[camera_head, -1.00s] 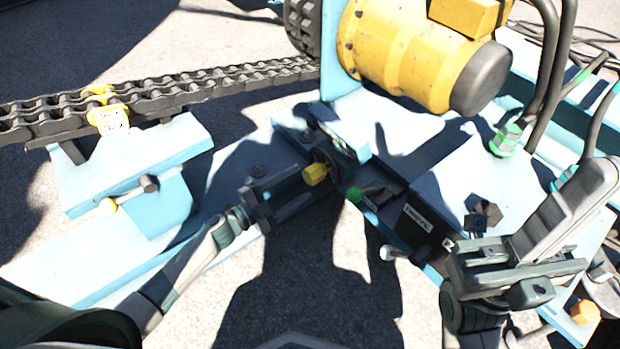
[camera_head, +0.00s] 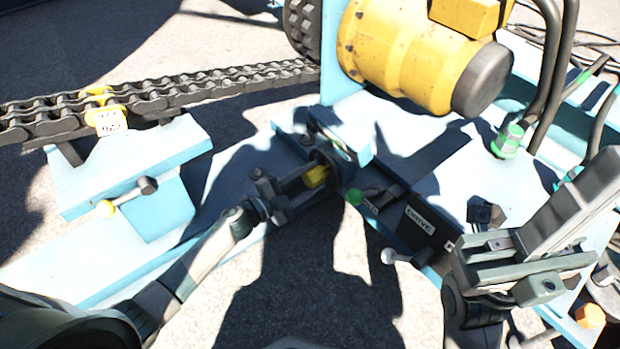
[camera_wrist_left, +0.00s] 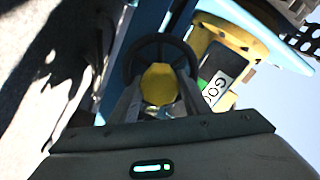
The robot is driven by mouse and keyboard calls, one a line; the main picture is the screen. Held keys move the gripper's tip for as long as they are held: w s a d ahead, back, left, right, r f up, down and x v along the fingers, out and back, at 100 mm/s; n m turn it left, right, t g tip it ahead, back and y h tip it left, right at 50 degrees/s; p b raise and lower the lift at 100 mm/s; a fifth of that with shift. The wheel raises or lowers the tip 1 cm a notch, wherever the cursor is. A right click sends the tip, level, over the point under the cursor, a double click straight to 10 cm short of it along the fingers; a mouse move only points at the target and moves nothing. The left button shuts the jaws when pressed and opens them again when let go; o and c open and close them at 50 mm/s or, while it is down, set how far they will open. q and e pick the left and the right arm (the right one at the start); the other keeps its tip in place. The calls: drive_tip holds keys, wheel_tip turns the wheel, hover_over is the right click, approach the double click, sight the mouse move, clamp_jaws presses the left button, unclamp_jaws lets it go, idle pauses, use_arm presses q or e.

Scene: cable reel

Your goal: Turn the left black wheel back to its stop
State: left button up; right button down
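The left black wheel (camera_wrist_left: 158,44) shows in the left wrist view as a dark ring with a yellow hub (camera_wrist_left: 158,84) in front of it. In the head view the yellow hub (camera_head: 315,177) sits against the dark wheel (camera_head: 328,163) on the blue frame, partly hidden by my gripper. My left gripper (camera_head: 300,185) is at the wheel, its two fingers apart on either side of the hub. My right gripper (camera_head: 525,265) is at the lower right, away from the wheel.
A yellow motor (camera_head: 410,55) stands behind. A chain (camera_head: 160,92) runs at the left above a blue bracket (camera_head: 150,170).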

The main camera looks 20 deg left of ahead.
use_arm(q)
drive_tip(key=shift+n+p, duration=0.3)
drive_tip(key=shift+p, duration=0.15)
drive_tip(key=shift+c, duration=0.2)
